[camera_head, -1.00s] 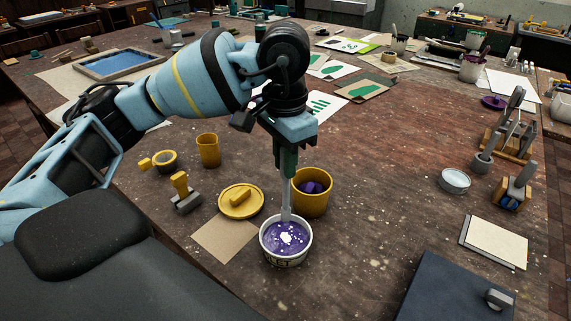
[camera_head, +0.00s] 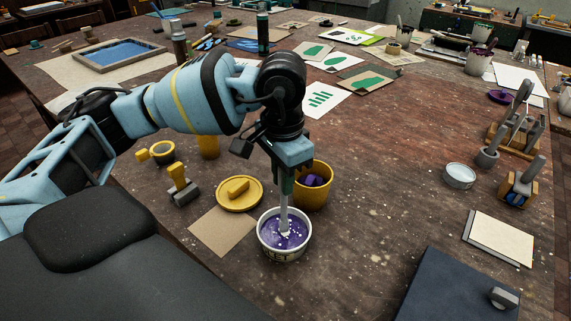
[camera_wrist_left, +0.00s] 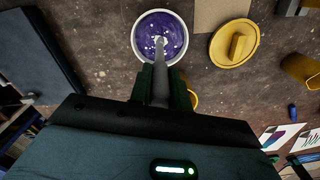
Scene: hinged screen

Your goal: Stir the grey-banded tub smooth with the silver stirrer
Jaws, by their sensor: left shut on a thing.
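The tub (camera_head: 284,250) is white with dark lettering and a greyish band, and holds purple paint with white flecks. It stands near the front middle of the table and also shows in the left wrist view (camera_wrist_left: 137,36). My left gripper (camera_head: 284,180) is above it, shut on the silver stirrer (camera_head: 284,212). The stirrer points down, with its lower end in the paint near the middle of the tub. In the left wrist view the stirrer (camera_wrist_left: 160,75) runs from between the fingers into the paint. My right gripper is not in view.
A yellow bucket (camera_head: 322,195) with purple pieces stands close behind the tub. A yellow lid (camera_head: 240,194) and brown card (camera_head: 222,232) lie to its left, with a yellow-handled stamp (camera_head: 179,185) beyond. A dark panel (camera_head: 455,290) lies front right.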

